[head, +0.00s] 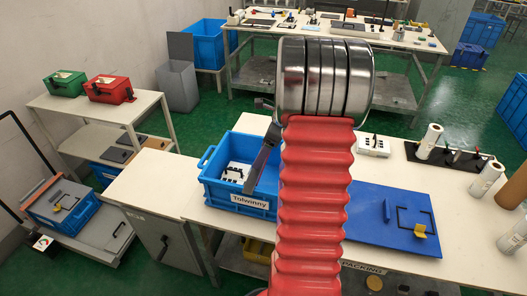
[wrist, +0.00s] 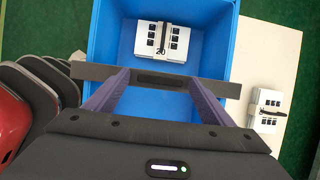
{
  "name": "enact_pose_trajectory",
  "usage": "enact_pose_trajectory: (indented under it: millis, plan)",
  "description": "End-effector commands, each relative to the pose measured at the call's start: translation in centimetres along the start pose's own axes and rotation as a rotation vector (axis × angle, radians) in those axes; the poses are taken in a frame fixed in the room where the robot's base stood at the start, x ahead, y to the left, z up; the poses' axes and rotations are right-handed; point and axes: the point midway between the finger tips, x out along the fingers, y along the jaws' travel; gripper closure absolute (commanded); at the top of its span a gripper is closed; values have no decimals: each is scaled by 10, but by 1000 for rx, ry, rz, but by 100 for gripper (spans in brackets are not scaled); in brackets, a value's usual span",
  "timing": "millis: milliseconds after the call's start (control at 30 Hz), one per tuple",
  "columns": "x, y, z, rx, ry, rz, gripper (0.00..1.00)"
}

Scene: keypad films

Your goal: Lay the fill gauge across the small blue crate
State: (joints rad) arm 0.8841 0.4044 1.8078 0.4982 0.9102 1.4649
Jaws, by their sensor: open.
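The small blue crate (head: 211,187), labelled "Tolwinny", stands on the near table; its blue wall (wrist: 104,38) also shows in the wrist view. A dark grey flat bar with a slot, which looks like the fill gauge (head: 262,167), spans the crate from front rim to back rim. In the wrist view the bar (wrist: 222,88) reaches past both side walls and appears to rest on them. My gripper (wrist: 158,82) is open above the crate, its two fingers apart at the bar. My arm hides the crate's right part in the head view.
A white keypad (wrist: 162,41) lies inside the crate. More keypads (head: 373,146) lie on the table behind my arm. A blue board (head: 370,225) with a yellow piece is at right, near film rolls (head: 430,141). The table's left end is clear.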

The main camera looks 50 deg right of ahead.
Motion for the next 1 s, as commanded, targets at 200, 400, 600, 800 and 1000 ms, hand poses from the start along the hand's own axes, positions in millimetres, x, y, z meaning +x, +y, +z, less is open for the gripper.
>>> enact_pose_trajectory:
  millis: [200, 400, 600, 800, 1000]
  plan:
    - [-2, 0, 0, 0, 0, 0, 24]
    - [-19, -2, 0, 1, -1, -4, 24]
    - [-52, -2, -1, 2, 0, -4, 24]
    - [-87, -1, -1, 1, 0, -4, 24]
    - [-119, -1, -1, 2, 0, -3, 24]
